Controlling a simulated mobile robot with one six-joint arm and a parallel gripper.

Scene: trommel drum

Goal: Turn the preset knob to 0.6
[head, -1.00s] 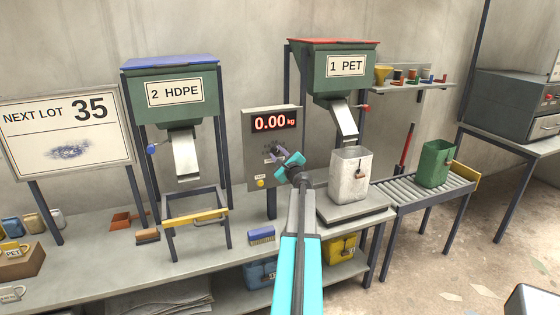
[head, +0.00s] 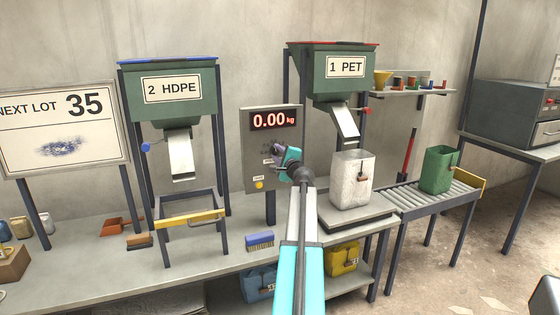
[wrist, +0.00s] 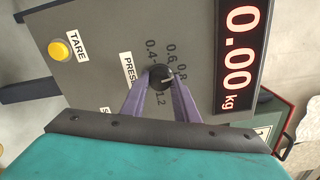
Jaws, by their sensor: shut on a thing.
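The preset knob (wrist: 161,77) is a small dark round knob on the grey scale panel (wrist: 110,75). The wrist view shows it sideways, with 0.4, 0.6, 0.8 and 1.2 printed around it. A small pale mark lies on the knob's right side; its exact reading is too small to tell. My gripper (wrist: 161,84) is shut on the knob, one purple finger on each side. In the head view my gripper (head: 271,154) is at the panel, and its wrist partly hides the knob area. The red display (head: 272,121) reads 0.00 kg.
The yellow TARE button (wrist: 59,50) is beside the knob on the panel. A white bin (head: 352,180) stands on the scale plate (head: 372,213) to the right. A blue brush (head: 259,241) lies on the bench below. The hopper 1 PET (head: 335,85) hangs above right.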

